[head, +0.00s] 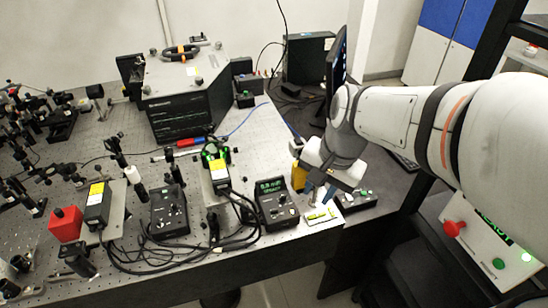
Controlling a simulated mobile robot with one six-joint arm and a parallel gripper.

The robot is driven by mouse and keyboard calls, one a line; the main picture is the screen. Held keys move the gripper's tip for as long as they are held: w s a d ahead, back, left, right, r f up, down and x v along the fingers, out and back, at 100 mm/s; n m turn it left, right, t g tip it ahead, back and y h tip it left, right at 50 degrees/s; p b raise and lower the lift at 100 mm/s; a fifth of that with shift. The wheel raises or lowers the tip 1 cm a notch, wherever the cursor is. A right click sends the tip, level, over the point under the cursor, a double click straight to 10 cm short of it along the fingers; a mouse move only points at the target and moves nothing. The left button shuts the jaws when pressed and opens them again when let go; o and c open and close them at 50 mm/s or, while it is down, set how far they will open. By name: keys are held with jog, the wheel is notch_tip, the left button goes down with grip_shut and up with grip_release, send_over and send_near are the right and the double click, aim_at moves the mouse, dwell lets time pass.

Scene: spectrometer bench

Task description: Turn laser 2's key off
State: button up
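A control box with a lit green display (275,203) stands near the bench's front right corner. A second control box (170,211), its display dark, stands to its left. One laser head with a yellow label (217,166) has a green glow at its far end; another laser head (97,203) sits further left. I cannot read which is laser 2, and the keys are too small to make out. My gripper (320,193) points down just right of the lit box, above a white card with a yellow-green label (320,215). The finger gap is too small to judge.
A small box with buttons (355,200) lies right of my gripper. Black cables (180,258) loop along the bench's front. A red block (66,223) and optics stand left. A large black unit (188,105) and a monitor (337,65) are behind.

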aim_at(274, 213)
jog(key=w+a+f+m+y, duration=0.1)
jog(key=w+a+f+m, duration=0.1)
jog(key=f, duration=0.3)
jog(key=w+a+f+m+g+b, duration=0.1)
jog(key=w+a+f+m, duration=0.2)
jog(key=f, duration=0.1)
jog(key=w+a+f+m+g+y, duration=0.1)
jog(key=w+a+f+m, duration=0.1)
jog(key=f, duration=0.3)
jog(key=shift+w+a+f+m+y, duration=0.3)
jog(key=shift+a+m, duration=0.15)
jog(key=shift+m, duration=0.25)
grip_shut()
